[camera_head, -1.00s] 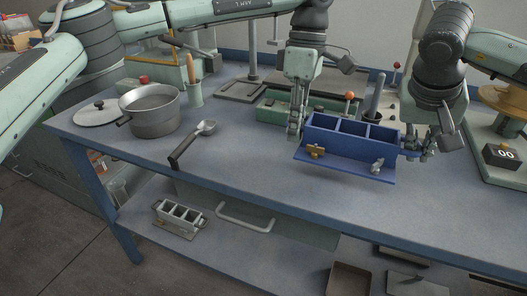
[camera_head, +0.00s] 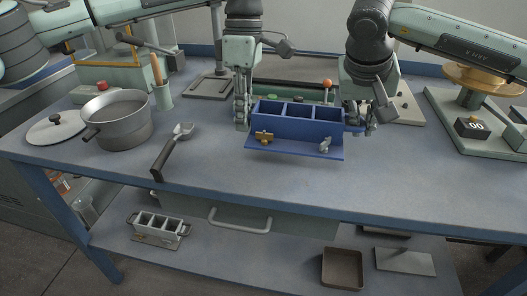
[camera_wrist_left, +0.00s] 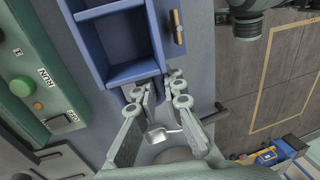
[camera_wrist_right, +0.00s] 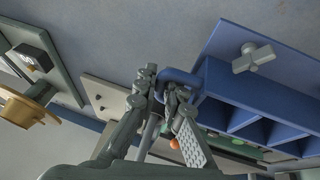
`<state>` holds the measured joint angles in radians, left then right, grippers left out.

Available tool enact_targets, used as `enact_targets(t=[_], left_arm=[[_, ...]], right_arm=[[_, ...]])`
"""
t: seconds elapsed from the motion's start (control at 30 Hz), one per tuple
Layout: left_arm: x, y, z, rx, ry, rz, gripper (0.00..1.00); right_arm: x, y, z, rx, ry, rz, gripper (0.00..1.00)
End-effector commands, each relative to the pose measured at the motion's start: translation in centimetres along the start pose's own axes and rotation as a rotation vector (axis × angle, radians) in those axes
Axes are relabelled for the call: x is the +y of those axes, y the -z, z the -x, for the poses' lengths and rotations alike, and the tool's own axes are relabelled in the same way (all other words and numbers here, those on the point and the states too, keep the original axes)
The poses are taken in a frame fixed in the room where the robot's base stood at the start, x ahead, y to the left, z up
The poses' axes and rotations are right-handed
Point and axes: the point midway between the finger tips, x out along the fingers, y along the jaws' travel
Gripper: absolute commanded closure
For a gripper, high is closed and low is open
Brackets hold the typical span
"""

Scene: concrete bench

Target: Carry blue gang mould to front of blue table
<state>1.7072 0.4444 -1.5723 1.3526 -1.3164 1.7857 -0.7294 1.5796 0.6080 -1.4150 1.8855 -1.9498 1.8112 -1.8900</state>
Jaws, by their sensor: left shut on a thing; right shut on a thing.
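The blue gang mould (camera_head: 295,150), with three open compartments, a brass latch and a grey clamp on its front ledge, is held level just over the blue table (camera_head: 240,185). In the head view I cannot tell how large the gap below it is. My left gripper (camera_head: 243,122) is shut on the mould's left end; the left wrist view shows the fingers (camera_wrist_left: 166,90) at that end. My right gripper (camera_head: 362,125) is shut on the right end; the right wrist view shows the fingers (camera_wrist_right: 165,85) around its blue handle.
A steel pot (camera_head: 118,125), its lid (camera_head: 55,128) and a black-handled scoop (camera_head: 165,155) stand left of the mould. A green machine (camera_head: 290,92) is behind it. A scale (camera_head: 472,128) stands at the right. The table's front strip is clear. A smaller grey mould (camera_head: 158,228) sits on the lower shelf.

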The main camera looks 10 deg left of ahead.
Motion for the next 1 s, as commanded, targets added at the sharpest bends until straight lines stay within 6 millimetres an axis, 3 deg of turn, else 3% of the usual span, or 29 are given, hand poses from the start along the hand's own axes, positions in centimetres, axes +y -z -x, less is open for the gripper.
enact_targets(t=[0.37,0.97,1.0], left_arm=[[0.2,-0.1,-0.7,-0.003,-0.002,-0.001,1.0],[1.0,-0.1,-5.0,-0.003,-0.002,-0.001,1.0],[1.0,-0.1,-4.7,-0.002,-0.002,-0.001,0.9]], right_arm=[[-0.2,-0.3,-0.7,0.001,0.003,0.001,1.0],[-1.1,-1.9,-4.6,0.001,0.003,0.002,1.0],[-1.1,-1.9,-4.4,0.001,0.003,0.002,0.89]])
